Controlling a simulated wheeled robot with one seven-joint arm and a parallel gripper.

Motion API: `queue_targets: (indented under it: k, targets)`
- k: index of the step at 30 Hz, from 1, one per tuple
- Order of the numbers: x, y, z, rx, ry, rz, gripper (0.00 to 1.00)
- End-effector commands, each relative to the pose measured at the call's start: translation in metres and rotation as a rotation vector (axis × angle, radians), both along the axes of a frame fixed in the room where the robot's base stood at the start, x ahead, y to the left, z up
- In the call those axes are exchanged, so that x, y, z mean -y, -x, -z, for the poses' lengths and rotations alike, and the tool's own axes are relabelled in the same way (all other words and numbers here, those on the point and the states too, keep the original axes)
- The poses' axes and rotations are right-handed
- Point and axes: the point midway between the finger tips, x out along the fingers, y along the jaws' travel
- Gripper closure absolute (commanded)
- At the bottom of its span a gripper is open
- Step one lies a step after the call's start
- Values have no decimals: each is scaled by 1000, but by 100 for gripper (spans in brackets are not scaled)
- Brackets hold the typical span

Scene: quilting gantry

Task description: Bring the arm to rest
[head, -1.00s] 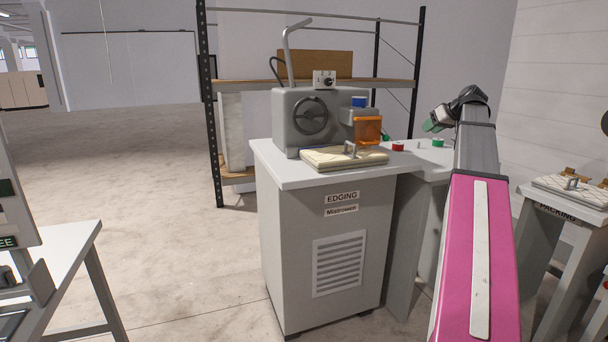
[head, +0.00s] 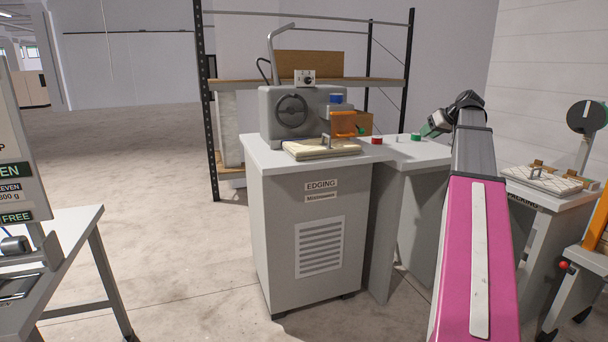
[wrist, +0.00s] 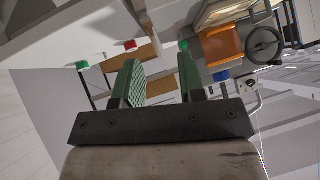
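My arm (head: 478,220), pink with a grey forearm, reaches up the right side of the head view. My gripper shows at its far end, partly hidden behind the wrist, and its green finger shows at the left. In the wrist view my gripper (wrist: 163,85) has two green ribbed fingers standing apart with nothing between them. The gripper is open and empty.
The edging machine (head: 300,115) stands on a grey cabinet (head: 318,235), with a quilted pad (head: 320,149) in front. Red (head: 377,141) and green (head: 416,137) buttons sit to its right. A packing table (head: 550,196) stands right, a sign board (head: 15,150) left. The floor behind left is clear.

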Motion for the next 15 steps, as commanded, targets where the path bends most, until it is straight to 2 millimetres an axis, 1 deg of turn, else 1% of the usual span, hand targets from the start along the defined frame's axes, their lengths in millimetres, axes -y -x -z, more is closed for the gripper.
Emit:
queue_targets:
  k: [1,4,8,14,15]
  targets:
    - [-4,1,8,-10,0,3,63]
    - [-10,1,22,-30,-2,10,63]
    - [-22,3,46,-65,-3,20,63]
    - [-46,8,97,-138,-4,45,63]
    - [-53,10,109,-156,-2,52,63]
